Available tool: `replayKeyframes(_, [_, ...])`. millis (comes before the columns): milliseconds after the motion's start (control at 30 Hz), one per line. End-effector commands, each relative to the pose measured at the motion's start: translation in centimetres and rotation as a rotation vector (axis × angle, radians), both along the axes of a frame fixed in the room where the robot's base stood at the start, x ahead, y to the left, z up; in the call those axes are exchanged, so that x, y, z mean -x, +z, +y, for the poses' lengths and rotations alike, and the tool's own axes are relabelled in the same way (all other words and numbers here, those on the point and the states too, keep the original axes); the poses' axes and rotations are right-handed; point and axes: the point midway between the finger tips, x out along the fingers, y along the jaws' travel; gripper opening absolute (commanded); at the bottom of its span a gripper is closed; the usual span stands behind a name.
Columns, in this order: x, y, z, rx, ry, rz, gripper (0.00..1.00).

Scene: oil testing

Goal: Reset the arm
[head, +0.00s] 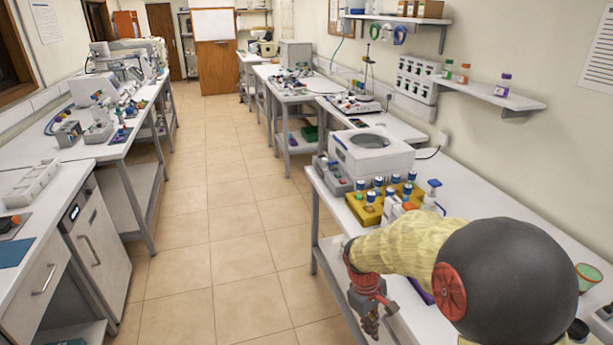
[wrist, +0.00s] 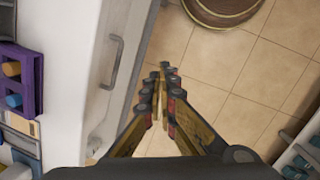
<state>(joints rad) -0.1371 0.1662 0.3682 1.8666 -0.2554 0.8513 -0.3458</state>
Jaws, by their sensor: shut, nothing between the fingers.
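My arm reaches out over the right-hand bench in the head view, wrapped in a yellowish cover with a dark round joint. My gripper (head: 370,318) hangs down at the bench's left edge, above the aisle side. In the wrist view my gripper (wrist: 163,80) has its two fingers together at the tips, with nothing held between them. The tiled floor (wrist: 215,70) lies below the fingers.
A yellow rack (head: 364,212) with blue-capped bottles and a white centrifuge-like machine (head: 371,153) stand on the right bench beside my arm. A purple rack (wrist: 15,75) shows at the wrist view's left. The aisle floor (head: 215,200) is clear.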

Motion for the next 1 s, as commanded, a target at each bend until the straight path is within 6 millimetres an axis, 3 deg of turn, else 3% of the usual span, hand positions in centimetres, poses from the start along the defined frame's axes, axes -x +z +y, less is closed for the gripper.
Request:
replayKeyframes(33, [1.5, 2.2, -0.1, -0.015, -0.070, -0.031, 0.00])
replayKeyframes(200, [6.3, 7.4, -0.1, -0.071, -0.284, -0.113, 0.00])
replayKeyframes(600, [16.5, 16.1, -0.2, -0.227, -0.573, -0.324, 0.00])
replayKeyframes(800, [19.8, 19.4, -0.6, -0.294, -0.600, -0.460, 0.00])
replayKeyframes(1000, [20.7, 22.7, -1.1, -0.329, -0.602, -0.579, 0.00])
